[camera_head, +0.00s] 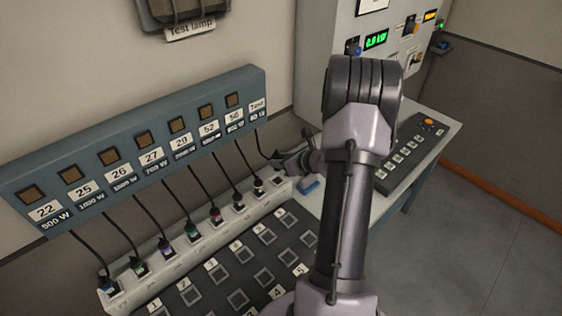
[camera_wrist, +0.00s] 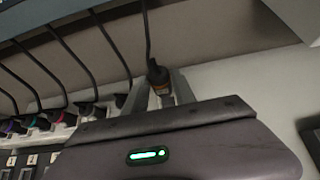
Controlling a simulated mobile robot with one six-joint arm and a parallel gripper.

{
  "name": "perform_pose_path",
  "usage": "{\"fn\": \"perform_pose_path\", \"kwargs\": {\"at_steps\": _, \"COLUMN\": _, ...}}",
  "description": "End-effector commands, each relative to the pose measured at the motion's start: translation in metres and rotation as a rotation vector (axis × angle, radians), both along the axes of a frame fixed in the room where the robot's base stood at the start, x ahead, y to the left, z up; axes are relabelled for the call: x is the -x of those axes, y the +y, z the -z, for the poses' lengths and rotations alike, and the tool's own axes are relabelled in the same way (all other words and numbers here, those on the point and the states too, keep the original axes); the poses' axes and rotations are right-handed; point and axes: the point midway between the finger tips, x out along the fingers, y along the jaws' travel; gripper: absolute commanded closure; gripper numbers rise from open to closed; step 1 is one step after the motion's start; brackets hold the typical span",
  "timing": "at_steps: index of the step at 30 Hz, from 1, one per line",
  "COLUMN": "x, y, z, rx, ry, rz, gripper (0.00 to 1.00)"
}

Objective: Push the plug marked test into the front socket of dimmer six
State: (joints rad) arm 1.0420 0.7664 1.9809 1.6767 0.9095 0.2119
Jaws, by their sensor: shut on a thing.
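My gripper (camera_head: 284,160) is at the right end of the pale ledge, close to the wall; my arm hides part of it. In the wrist view my gripper (camera_wrist: 165,92) is shut on a dark plug (camera_wrist: 157,74) with an orange-brown band, and a black cable rises from it. In the head view that cable (camera_head: 243,152) comes from the box position labelled Test (camera_head: 257,105). The numbered dark panel (camera_head: 245,287) has several square sockets in rows.
A blue-grey box (camera_head: 140,150) on the wall carries several labelled cables. A fader desk (camera_head: 405,150) lies right of my arm. A blue object (camera_head: 309,186) lies near the gripper.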

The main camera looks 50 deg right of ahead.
Motion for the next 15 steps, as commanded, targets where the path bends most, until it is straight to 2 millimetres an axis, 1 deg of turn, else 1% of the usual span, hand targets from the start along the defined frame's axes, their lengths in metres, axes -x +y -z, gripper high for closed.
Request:
{"fn": "perform_pose_path", "kwargs": {"at_steps": 1, "x": 0.000, "y": 0.000, "z": -0.010, "rx": 0.001, "ry": 0.000, "rz": -0.001, "gripper": 1.00}}
{"fn": "perform_pose_path", "kwargs": {"at_steps": 5, "x": 0.000, "y": 0.000, "z": -0.022, "rx": 0.000, "ry": 0.000, "rz": 0.000, "gripper": 1.00}}
{"fn": "perform_pose_path", "kwargs": {"at_steps": 13, "x": 0.001, "y": 0.000, "z": -0.021, "rx": -0.001, "ry": 0.000, "rz": 0.001, "gripper": 1.00}}
{"fn": "perform_pose_path", "kwargs": {"at_steps": 15, "x": 0.006, "y": 0.002, "z": -0.020, "rx": -0.002, "ry": 0.000, "rz": 0.001, "gripper": 1.00}}
